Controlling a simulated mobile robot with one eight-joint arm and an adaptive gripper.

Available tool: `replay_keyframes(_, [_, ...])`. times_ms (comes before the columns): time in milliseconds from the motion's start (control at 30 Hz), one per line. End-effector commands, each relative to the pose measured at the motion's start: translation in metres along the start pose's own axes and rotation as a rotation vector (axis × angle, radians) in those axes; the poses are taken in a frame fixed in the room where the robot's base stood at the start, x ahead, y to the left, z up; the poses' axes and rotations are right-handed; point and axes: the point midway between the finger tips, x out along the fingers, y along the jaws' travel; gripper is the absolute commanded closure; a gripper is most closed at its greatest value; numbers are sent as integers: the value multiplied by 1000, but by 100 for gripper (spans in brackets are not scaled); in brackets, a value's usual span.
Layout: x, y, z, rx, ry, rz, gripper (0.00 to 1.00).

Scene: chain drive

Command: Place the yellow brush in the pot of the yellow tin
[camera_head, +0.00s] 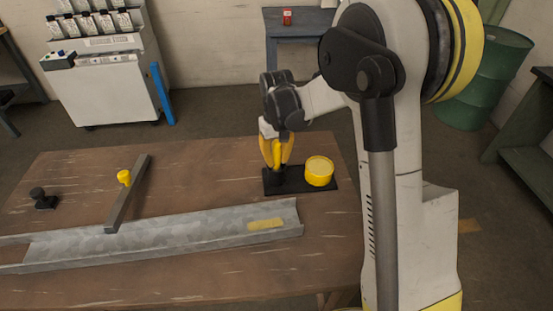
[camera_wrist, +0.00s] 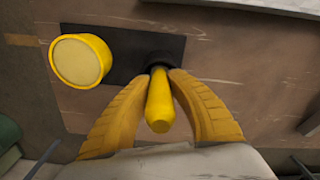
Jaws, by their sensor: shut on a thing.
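My gripper (camera_head: 277,163) points down over the black base plate (camera_head: 327,187) on the table. In the wrist view its yellow fingers (camera_wrist: 169,76) are shut on the yellow brush (camera_wrist: 160,105), one finger on each side of its handle. The brush stands roughly upright. Its lower end meets a dark round part (camera_wrist: 163,58) over the plate; I cannot tell whether this is the pot or the brush's own head. The yellow tin (camera_head: 319,171) stands on the same plate, right of my gripper, and shows at the left in the wrist view (camera_wrist: 79,61).
A grey metal channel (camera_head: 180,231) with a yellow patch lies along the table's front. A small black object (camera_head: 42,199) stands far left. The table behind the channel is mostly clear.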

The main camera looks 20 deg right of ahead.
Motion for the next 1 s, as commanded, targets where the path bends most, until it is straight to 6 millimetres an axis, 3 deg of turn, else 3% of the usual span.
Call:
replay_keyframes(67, [4, 0, 0, 0, 0, 0, 100])
replay_keyframes(100, [3, 0, 0, 0, 0, 0, 67])
replay_keyframes(133, [2, 0, 0, 0, 0, 0, 59])
replay_keyframes(433, [2, 0, 0, 0, 0, 0, 59])
replay_keyframes(567, [-9, 0, 0, 0, 0, 0, 59])
replay_keyframes(1000, [-101, 0, 0, 0, 0, 0, 59])
